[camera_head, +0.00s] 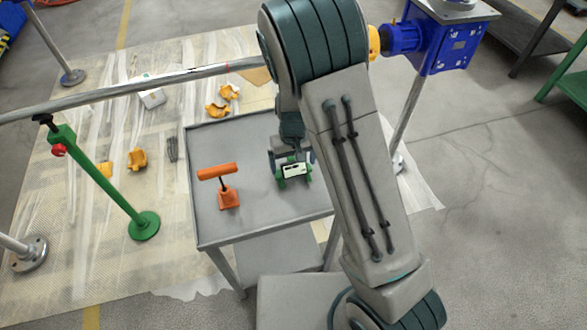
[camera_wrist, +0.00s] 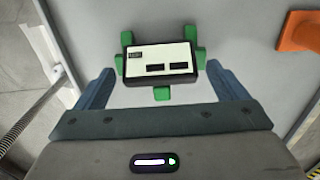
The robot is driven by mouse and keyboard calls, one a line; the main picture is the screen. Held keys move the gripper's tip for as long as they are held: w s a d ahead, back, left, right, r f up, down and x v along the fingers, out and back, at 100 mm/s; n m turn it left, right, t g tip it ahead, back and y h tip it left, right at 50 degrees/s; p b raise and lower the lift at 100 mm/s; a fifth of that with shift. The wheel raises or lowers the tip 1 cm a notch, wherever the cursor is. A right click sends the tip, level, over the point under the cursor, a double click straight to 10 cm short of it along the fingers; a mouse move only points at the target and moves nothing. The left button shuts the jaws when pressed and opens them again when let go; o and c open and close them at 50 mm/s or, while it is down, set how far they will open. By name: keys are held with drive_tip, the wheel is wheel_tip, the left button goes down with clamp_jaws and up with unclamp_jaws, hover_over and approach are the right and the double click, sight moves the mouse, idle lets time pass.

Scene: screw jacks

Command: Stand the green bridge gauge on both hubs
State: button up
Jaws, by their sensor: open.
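The green bridge gauge (camera_head: 294,171) lies on the small grey table, a white and black readout box with green feet; it also shows in the wrist view (camera_wrist: 160,58). My gripper (camera_head: 291,157) is open just above it. In the wrist view the two blue fingers stand apart on either side of the gauge's near part, with bare table between them and it. I see no grip on it. I cannot tell which parts are the two hubs; a blue gearbox (camera_head: 440,45) with a round top stands at the upper right, partly out of frame.
An orange T-handled tool (camera_head: 228,197) stands on the grey table (camera_head: 255,225), left of the gauge. A long grey pipe (camera_head: 130,88) crosses behind, near a green stand (camera_head: 110,190). Yellow clamps (camera_head: 137,159) lie on the floor sheet. My arm hides the table's right side.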

drive_tip(key=shift+f, duration=0.5)
drive_tip(key=c, duration=1.3)
drive_tip(key=shift+r, duration=0.1)
